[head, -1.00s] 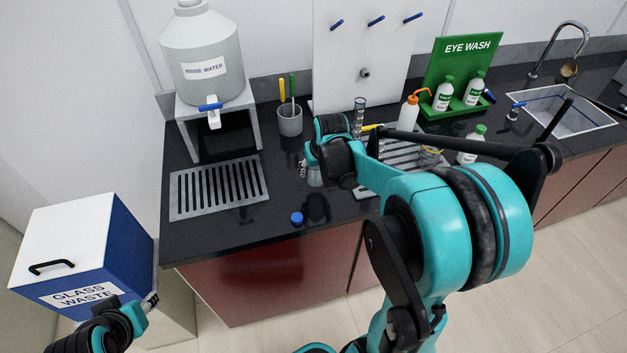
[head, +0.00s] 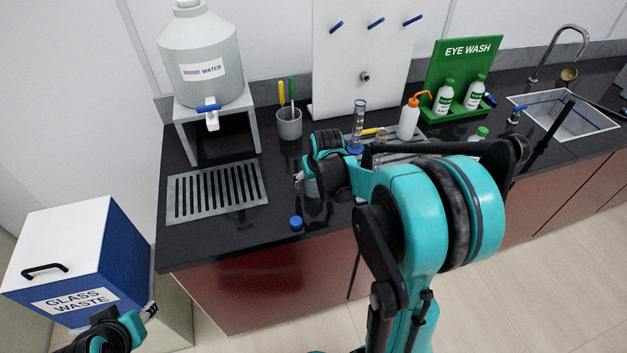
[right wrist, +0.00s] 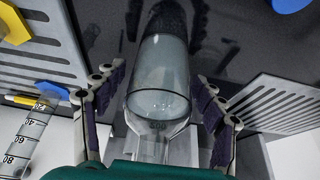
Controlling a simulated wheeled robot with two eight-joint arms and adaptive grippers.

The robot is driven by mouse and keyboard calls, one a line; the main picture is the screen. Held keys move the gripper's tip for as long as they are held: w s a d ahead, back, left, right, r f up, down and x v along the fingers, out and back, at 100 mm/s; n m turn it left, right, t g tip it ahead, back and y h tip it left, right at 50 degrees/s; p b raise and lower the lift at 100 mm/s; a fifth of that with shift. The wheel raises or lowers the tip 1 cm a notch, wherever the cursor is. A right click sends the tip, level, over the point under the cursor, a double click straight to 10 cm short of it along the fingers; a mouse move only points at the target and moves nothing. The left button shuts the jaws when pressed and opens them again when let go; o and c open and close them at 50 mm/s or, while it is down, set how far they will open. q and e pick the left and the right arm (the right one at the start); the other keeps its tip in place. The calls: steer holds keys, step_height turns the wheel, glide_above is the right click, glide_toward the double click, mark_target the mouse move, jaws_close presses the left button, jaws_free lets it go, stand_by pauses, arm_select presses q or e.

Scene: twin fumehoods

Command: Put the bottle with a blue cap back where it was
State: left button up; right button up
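A clear bottle (right wrist: 160,85) with a pale content sits between the fingers of my right gripper (right wrist: 160,78) in the right wrist view, its open neck toward the camera. Thin gaps show between both fingers and the glass, so the gripper looks open around it. In the head view the bottle (head: 312,188) stands upright at the counter surface, partly hidden by my right gripper (head: 308,180). A small blue cap (head: 296,222) lies apart from it near the counter's front edge. My left gripper (head: 150,310) is low at the left by the waste box, its opening unclear.
A drain grate (head: 218,190) and water jug (head: 205,60) are left of the bottle. A graduated cylinder (right wrist: 30,125) stands close to my right gripper. An orange-tipped wash bottle (head: 408,120) and eye wash stand (head: 462,75) are further right. Dark counter is bare around the cap.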

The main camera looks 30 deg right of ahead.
steer(key=shift+r, duration=0.3)
steer(key=p+v, duration=0.4)
steer(key=v, duration=0.8)
steer(key=s+a+n+t+y, duration=0.1)
steer(key=s+a+n+t, duration=0.1)
steer(key=s+a, duration=1.2)
steer(key=shift+s+a+r+n+t, duration=0.2)
steer(key=shift+a+n+t, duration=0.05)
steer(key=shift+n+t, duration=0.05)
steer(key=shift+f, duration=0.1)
step_height(320, 180, down, 2)
steer(key=shift+f+b, duration=0.2)
steer(key=shift+b, duration=0.95)
